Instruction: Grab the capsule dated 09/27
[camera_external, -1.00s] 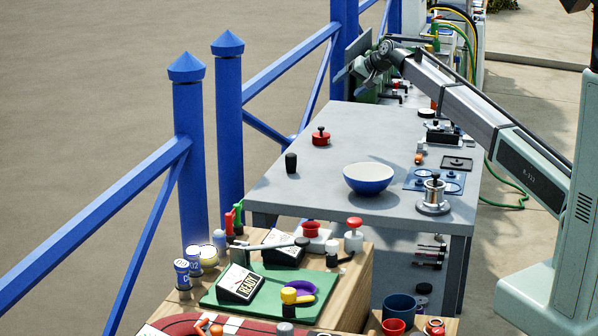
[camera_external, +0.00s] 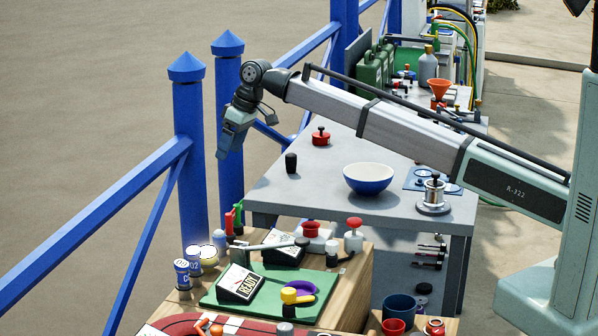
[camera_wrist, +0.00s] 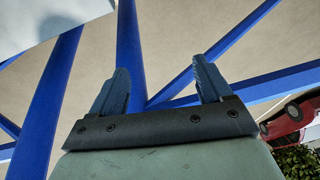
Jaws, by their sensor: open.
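Several small blue-and-white labelled cylinders, possibly the capsules, stand at the left edge of the wooden bench. One is the front-left cylinder (camera_external: 182,274), and another is the cylinder just behind it (camera_external: 194,260). Their print is too small to read as a date, so I cannot tell which is 09/27. My gripper (camera_external: 227,152) hangs beside the blue posts, above and behind these cylinders and well apart from them. The wrist view shows its two fingers (camera_wrist: 163,75) spread with nothing between them. No capsule shows in that view.
Blue railing posts (camera_external: 188,150) rise near the gripper and cylinders. A grey table (camera_external: 330,195) holds a blue bowl (camera_external: 368,178).

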